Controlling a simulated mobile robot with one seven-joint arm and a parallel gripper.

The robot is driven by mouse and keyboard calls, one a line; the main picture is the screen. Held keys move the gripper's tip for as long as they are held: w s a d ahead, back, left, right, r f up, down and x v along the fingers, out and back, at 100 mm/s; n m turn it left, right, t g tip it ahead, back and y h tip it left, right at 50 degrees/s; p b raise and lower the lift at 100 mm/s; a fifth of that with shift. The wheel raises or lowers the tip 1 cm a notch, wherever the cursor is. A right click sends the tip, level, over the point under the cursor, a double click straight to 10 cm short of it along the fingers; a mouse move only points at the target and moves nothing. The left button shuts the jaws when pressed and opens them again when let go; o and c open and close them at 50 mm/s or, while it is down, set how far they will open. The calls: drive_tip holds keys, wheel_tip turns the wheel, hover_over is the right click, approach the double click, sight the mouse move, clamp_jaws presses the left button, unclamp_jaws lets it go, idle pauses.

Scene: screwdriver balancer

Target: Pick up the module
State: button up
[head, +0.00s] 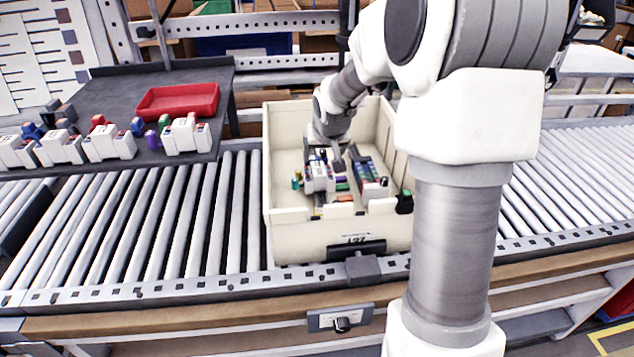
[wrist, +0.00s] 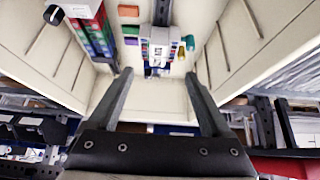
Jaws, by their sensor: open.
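A white module (head: 319,178) with coloured parts stands inside the beige crate (head: 330,236), left of the crate's middle. It also shows in the wrist view (wrist: 159,47), top centre, beyond the fingertips and roughly lined up with the gap between them. My gripper (head: 328,160) reaches down into the crate close to the module. In the wrist view my gripper (wrist: 159,74) is open, its two fingers spread with nothing held between them. Whether a finger touches the module I cannot tell. Part of the module's far side is hidden by my gripper.
A dark rack with several coloured pieces (head: 369,178) is right of the module; small coloured blocks lie around. The crate walls enclose my gripper. The crate sits on a roller conveyor (head: 170,225). At left, a dark table holds several white modules (head: 110,143) and a red tray (head: 178,101).

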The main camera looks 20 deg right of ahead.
sight(319, 172)
drive_tip(key=b+x, duration=0.1)
drive_tip(key=x, duration=1)
drive_tip(key=shift+w+d+f+b, duration=0.2)
drive_tip(key=shift+d+b, duration=0.05)
drive_tip(key=shift+b, duration=0.15)
clamp_jaws()
